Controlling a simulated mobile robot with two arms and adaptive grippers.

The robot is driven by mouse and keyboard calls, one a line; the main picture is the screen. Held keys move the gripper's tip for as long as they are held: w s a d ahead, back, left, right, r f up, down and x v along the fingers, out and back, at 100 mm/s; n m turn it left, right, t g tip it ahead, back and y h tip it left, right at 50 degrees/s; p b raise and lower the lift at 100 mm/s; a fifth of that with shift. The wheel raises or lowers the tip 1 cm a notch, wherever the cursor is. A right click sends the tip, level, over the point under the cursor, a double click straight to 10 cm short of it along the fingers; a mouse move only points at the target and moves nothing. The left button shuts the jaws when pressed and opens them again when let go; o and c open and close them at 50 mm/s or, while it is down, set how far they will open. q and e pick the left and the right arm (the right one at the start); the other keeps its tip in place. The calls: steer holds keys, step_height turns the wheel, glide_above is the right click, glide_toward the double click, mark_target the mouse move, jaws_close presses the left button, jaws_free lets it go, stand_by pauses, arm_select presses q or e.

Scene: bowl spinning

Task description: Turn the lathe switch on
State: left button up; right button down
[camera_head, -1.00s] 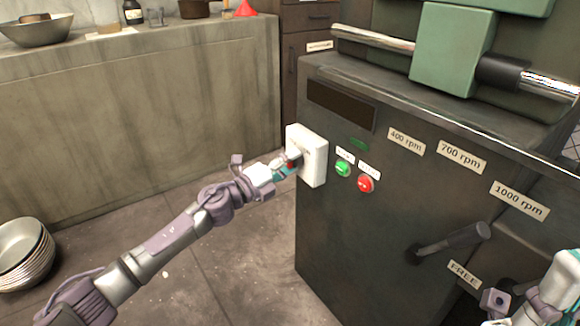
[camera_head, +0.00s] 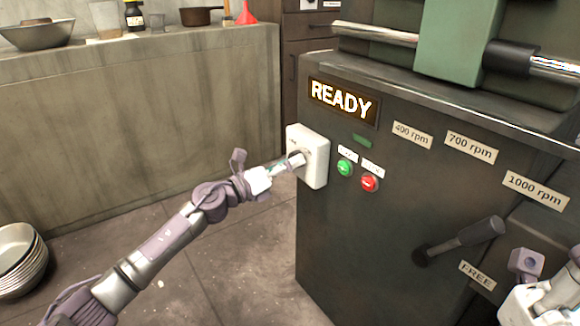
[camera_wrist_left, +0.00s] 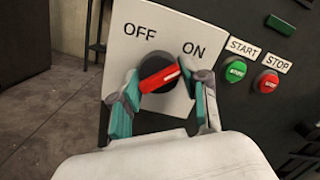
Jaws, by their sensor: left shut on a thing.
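The lathe switch is a white box (camera_head: 314,160) on the left face of the dark lathe cabinet (camera_head: 340,240). In the left wrist view its round black knob (camera_wrist_left: 153,66) has a red pointer (camera_wrist_left: 160,79) tilted up toward the right, on the side of the ON label (camera_wrist_left: 192,51). My left gripper (camera_wrist_left: 163,92) has its teal fingers on both sides of the knob and is shut on it. In the head view the left gripper (camera_head: 290,162) hides the knob. The lit display (camera_head: 341,101) reads READY. My right gripper (camera_head: 535,298) shows only in part at the lower right.
Green START (camera_head: 344,168) and red STOP (camera_head: 369,183) buttons sit just right of the switch. A speed lever (camera_head: 460,240) points up right among the rpm plates. Stacked bowls (camera_head: 18,262) stand on the floor at left; a counter (camera_head: 140,120) runs behind.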

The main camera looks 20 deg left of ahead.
arm_select(q)
steer(key=shift+f, duration=0.15)
stand_by(0.3)
steer(key=o, duration=1.1)
steer(key=shift+c, duration=0.2)
steer(key=shift+o, duration=0.2)
steer(key=shift+a, duration=0.1)
steer(key=v, duration=1.2)
